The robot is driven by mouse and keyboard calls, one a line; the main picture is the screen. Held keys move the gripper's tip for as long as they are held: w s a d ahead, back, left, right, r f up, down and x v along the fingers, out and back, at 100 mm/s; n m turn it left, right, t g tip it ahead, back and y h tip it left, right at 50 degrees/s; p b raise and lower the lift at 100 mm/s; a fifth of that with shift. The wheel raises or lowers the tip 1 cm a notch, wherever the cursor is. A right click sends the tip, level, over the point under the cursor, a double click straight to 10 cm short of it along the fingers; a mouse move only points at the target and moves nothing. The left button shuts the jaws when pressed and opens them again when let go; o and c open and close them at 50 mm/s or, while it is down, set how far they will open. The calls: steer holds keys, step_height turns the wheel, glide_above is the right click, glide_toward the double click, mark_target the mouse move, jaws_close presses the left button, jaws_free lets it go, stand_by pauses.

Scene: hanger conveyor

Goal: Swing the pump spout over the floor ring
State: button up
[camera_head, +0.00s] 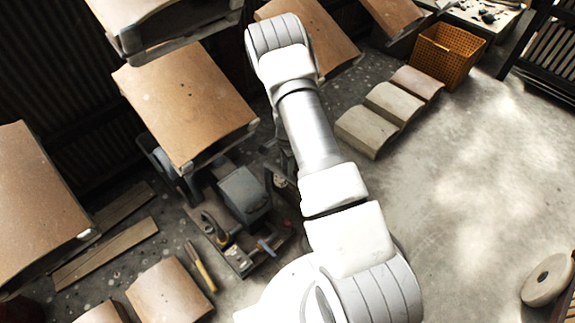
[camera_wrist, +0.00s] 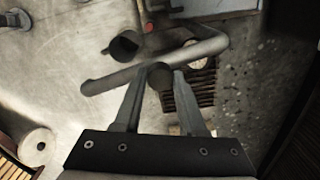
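In the wrist view, a long grey pipe (camera_wrist: 110,80), which looks like the pump spout, runs from a rounded left end to a bend at the upper right. A dark round peg end (camera_wrist: 159,76) shows in front of it. My gripper (camera_wrist: 161,84) has its fingers on either side of this peg, very close to it; whether they press on it I cannot tell. A pale disc with a small centre hole (camera_wrist: 37,146) lies on the floor at lower left and may be the floor ring. In the head view my arm hides the spout, and my fingers do not show.
A dark open round vessel (camera_wrist: 123,47) is just beyond the pipe. A slatted brown block (camera_wrist: 193,88) is beneath it at right. In the head view, hanging tan panels (camera_head: 190,100) crowd the left, an orange crate (camera_head: 447,52) stands top right; the right floor is mostly clear.

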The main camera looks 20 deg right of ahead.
steer(key=o, duration=0.4)
steer(key=shift+r, duration=0.2)
step_height(320, 180, up, 5)
steer(key=shift+f+p, duration=0.2)
steer(key=shift+p, duration=0.95)
steer(key=s+d+r+p, duration=0.2)
steer(key=s+d+r, duration=0.4)
steer(key=s+d, duration=0.1)
steer(key=shift+s+d, duration=0.35)
steer(key=shift+d, duration=0.55)
